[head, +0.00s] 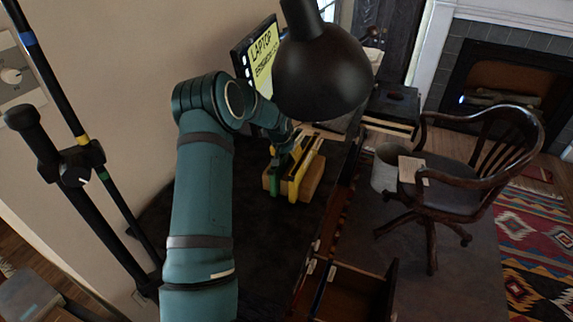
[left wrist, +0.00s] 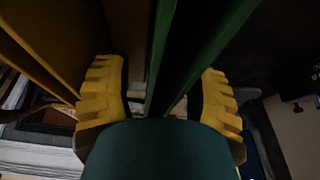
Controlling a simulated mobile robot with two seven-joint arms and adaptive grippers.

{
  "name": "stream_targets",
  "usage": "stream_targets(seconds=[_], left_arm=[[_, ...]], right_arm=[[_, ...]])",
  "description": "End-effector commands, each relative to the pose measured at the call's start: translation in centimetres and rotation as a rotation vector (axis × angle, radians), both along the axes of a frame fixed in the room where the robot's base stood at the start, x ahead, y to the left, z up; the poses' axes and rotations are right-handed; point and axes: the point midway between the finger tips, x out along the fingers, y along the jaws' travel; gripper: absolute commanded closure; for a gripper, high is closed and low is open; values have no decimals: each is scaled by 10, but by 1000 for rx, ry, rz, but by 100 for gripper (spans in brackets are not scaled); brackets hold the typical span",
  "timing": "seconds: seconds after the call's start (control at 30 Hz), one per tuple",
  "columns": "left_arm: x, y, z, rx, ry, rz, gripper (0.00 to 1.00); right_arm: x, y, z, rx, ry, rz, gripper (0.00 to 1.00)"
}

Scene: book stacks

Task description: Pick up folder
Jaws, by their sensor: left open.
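A wooden holder (head: 310,183) stands on the dark desk with folders upright in it. A yellow folder (head: 302,171) and a green folder (head: 282,170) show side by side. My left gripper comes down over the holder from above. In the left wrist view the left gripper (left wrist: 160,98) is open, with one yellow ridged fingertip on each side of the green folder (left wrist: 222,42). The yellow folder (left wrist: 45,48) lies to the left, beside the left fingertip. I cannot tell whether either fingertip touches the green folder. My right gripper is not in view.
A black lamp head (head: 322,75) hangs close to the right of my left arm. An open drawer (head: 350,290) juts out at the desk's front. A wooden chair (head: 460,185) and a grey bin (head: 385,168) stand to the right.

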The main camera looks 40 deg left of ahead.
Motion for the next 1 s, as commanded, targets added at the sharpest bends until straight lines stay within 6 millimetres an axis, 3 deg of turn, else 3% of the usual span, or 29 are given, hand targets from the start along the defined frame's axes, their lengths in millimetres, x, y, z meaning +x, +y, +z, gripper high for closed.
stream_targets(seconds=[0.33, 0.5, 1.0], left_arm=[[3, 1, -6, 0, -1, 0, 40], [3, 1, -6, 0, -1, 0, 100], [3, 1, -4, 0, -1, 0, 100]], right_arm=[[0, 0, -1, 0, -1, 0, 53], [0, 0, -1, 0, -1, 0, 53], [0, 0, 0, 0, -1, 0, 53]])
